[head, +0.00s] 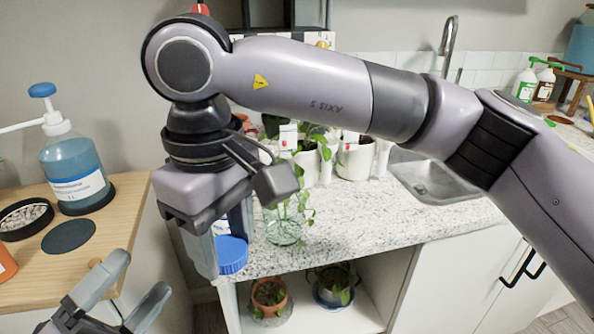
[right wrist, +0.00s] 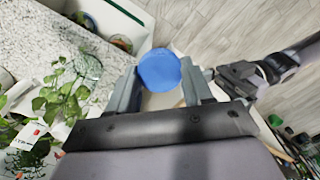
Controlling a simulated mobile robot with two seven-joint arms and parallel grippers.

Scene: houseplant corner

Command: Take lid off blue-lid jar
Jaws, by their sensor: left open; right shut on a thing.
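My right gripper (head: 214,262) points down in front of the counter edge and is shut on the round blue lid (head: 233,256). In the right wrist view the lid (right wrist: 160,70) is a blue disc between the two fingers. No jar body shows below the lid in the head view. A partly hidden item with a white and dark blue face (head: 222,224) shows just above the lid, behind my gripper; I cannot tell if it is the jar. My left gripper (head: 142,274) is open and empty at the lower left, apart from the lid.
A wooden table (head: 125,205) at left holds a pump bottle (head: 72,170), a dish of pebbles (head: 25,217) and a dark disc (head: 69,235). A glass vase with a plant (head: 285,225) stands on the speckled counter (head: 385,222). Potted plants (head: 270,295) fill the shelf below.

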